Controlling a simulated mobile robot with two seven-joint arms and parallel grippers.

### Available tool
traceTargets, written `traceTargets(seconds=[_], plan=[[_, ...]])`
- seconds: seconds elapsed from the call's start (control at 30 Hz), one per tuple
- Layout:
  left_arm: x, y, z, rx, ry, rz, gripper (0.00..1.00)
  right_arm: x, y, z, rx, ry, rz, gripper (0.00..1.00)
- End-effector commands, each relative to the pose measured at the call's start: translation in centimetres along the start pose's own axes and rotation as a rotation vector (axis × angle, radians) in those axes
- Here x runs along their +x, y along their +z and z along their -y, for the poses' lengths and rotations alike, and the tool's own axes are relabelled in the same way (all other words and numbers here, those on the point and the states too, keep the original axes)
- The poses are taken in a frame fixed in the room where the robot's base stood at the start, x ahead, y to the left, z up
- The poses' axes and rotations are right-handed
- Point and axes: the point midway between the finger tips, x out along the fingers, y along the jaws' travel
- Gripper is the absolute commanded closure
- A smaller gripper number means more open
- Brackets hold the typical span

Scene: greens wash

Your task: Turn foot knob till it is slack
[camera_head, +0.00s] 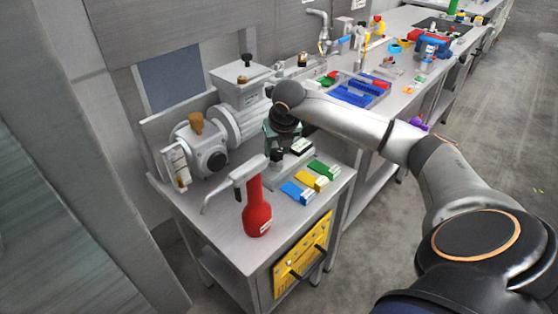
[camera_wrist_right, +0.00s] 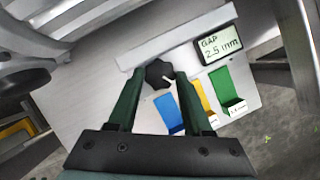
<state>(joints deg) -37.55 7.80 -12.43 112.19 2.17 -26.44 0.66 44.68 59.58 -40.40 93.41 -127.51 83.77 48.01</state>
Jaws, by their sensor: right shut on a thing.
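The foot knob (camera_wrist_right: 158,72) is a black lobed knob with a white mark, in front of a light grey bar in the right wrist view. My right gripper (camera_wrist_right: 160,80) has its two dark green fingers on either side of the knob and is shut on it. A small display (camera_wrist_right: 217,48) beside it reads "GAP 2.5 mm"; it also shows in the head view (camera_head: 301,146). In the head view my right gripper (camera_head: 279,146) points down at the bench, and its wrist hides most of the knob. My left gripper is not in view.
Blue (camera_head: 292,192), yellow (camera_head: 312,180) and green (camera_head: 324,168) tabs lie right of the knob. A red bottle (camera_head: 257,212) with a grey lever stands near the bench's front edge. A grey motor-like machine (camera_head: 205,150) stands behind. A longer bench (camera_head: 400,97) holds trays and tools.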

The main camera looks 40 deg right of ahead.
Motion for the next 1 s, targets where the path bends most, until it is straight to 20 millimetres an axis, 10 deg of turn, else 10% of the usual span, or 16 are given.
traceTargets(seconds=[0.77, 0.8, 1.0], plan=[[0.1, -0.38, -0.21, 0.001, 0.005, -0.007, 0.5, 0.17, -0.15, 0.63, 0.112, -0.063, -0.009, 1.0], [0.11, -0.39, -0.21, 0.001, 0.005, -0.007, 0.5, 0.17, -0.14, 0.65, 0.112, -0.064, -0.009, 0.49], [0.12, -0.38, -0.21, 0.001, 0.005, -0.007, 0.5, 0.13, -0.09, 0.52, 0.111, -0.06, -0.007, 0.27]])
